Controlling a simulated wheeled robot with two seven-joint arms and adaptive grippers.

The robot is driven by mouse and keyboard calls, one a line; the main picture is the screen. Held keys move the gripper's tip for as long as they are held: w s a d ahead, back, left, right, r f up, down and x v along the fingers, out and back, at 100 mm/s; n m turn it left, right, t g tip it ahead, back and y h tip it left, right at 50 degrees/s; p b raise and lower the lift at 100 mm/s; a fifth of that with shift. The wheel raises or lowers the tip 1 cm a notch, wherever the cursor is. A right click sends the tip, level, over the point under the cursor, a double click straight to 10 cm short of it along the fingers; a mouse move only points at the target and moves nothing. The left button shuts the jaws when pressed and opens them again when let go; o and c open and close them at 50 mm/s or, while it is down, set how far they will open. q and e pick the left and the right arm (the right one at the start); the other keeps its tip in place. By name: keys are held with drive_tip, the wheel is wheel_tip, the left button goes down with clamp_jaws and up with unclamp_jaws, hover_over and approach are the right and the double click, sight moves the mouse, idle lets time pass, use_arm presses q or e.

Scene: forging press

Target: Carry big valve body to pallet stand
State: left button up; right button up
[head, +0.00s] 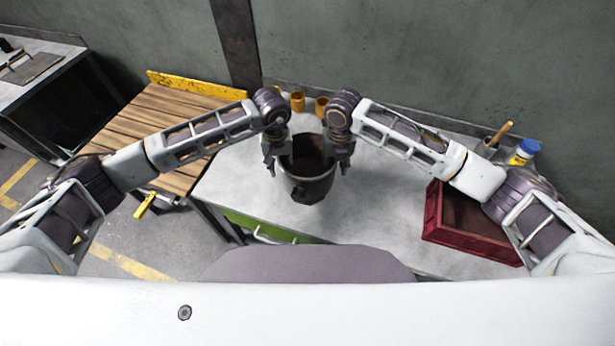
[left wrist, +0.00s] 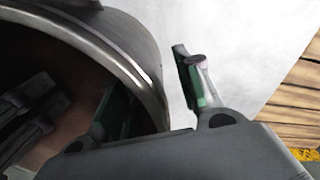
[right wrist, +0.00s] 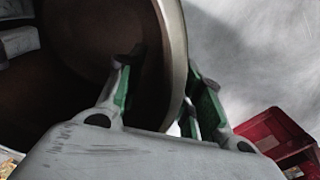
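The big valve body (head: 312,188) is a dark, hollow, pot-like cylinder with an open top, upright on the grey workbench. My left gripper (head: 273,158) is at its left rim. In the left wrist view one finger is inside the rim and the other (left wrist: 190,78) stands outside, with a gap to the wall (left wrist: 135,45). My right gripper (head: 340,158) is at the right rim. In the right wrist view one finger is inside and one outside the wall (right wrist: 175,50), with space between inner finger and wall. The pallet stand (head: 160,112) has wooden slats, left of the bench.
A red crate (head: 432,212) stands on the bench at right. Orange cylinders (head: 298,102) stand behind the valve body. A blue-capped bottle (head: 525,152) is at the back right. The stand has a yellow edge board (head: 195,84); its top looks empty.

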use_arm(q)
clamp_jaws()
use_arm(e)
clamp_jaws()
use_arm(q)
drive_tip(key=shift+w+a, duration=0.1)
use_arm(e)
drive_tip(key=shift+s, duration=0.1)
use_arm(q)
drive_tip(key=shift+w+r, duration=0.15)
drive_tip(key=shift+w, duration=0.05)
use_arm(e)
drive_tip(key=shift+r, duration=0.1)
